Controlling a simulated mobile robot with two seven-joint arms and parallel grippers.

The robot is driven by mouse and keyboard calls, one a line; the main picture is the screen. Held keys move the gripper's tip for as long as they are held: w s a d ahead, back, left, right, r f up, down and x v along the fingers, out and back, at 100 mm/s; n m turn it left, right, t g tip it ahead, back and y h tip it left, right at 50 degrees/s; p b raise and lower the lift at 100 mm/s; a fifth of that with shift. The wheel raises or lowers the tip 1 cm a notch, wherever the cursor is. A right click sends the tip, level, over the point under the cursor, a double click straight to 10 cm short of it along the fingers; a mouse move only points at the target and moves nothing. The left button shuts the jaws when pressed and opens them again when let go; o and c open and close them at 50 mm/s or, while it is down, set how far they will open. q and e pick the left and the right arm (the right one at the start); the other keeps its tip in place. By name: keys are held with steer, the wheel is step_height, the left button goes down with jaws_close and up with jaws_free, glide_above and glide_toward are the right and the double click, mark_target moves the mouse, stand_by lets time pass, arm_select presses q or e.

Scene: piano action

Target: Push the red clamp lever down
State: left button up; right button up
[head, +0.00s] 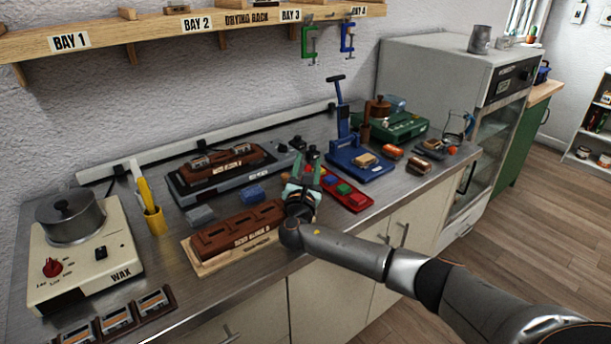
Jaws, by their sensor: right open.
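My right arm comes in from the lower right over the bench, and my right gripper (307,168) is open at the far side of its wrist. It hovers over the bench between the grey-based fixture with a brown block (222,163) and the red tray (347,194). My left gripper is not in view.
A second brown block (236,230) lies on a wooden board left of my wrist. A blue lever press (357,160) stands to the right. A wax heater (85,255) with a pot (70,217) and a yellow cup (154,222) stand left. A wooden shelf (160,28) overhangs the bench.

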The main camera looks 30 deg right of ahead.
steer(key=v, duration=1.2)
steer(key=shift+a, duration=0.1)
steer(key=shift+s+f, duration=0.1)
